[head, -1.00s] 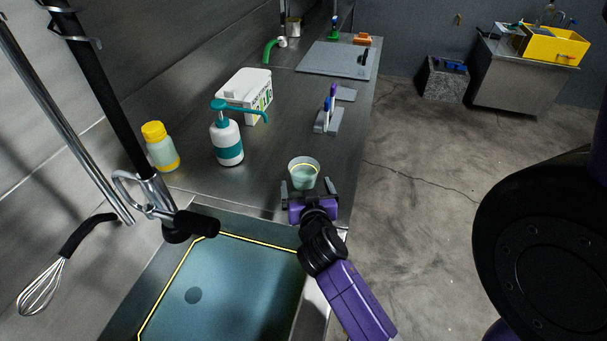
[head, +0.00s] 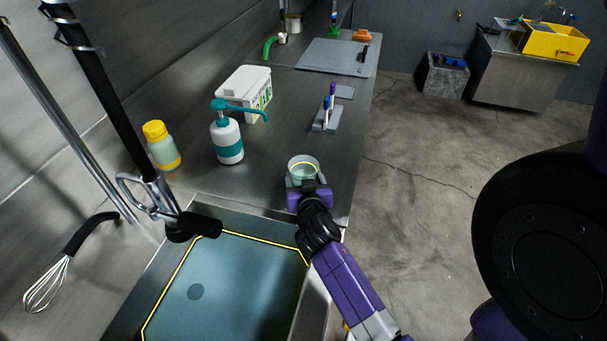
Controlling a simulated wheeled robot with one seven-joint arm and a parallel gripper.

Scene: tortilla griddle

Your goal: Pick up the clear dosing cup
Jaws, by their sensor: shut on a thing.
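The clear dosing cup (head: 303,165) stands upright on the steel counter near its front right part, just behind the sink. It is see-through with a pale yellow line near its rim. My gripper (head: 306,184) reaches it from the near side and is shut on the cup. The gripper's body hides the cup's lower near part. I cannot tell whether the cup's base touches the counter.
A sink (head: 240,290) with a yellow-edged basin lies in front. A teal pump bottle (head: 227,142), a yellow-capped bottle (head: 162,148) and a white box (head: 246,90) stand to the left. A pen holder (head: 327,122) stands behind the cup. Bare counter surrounds the cup.

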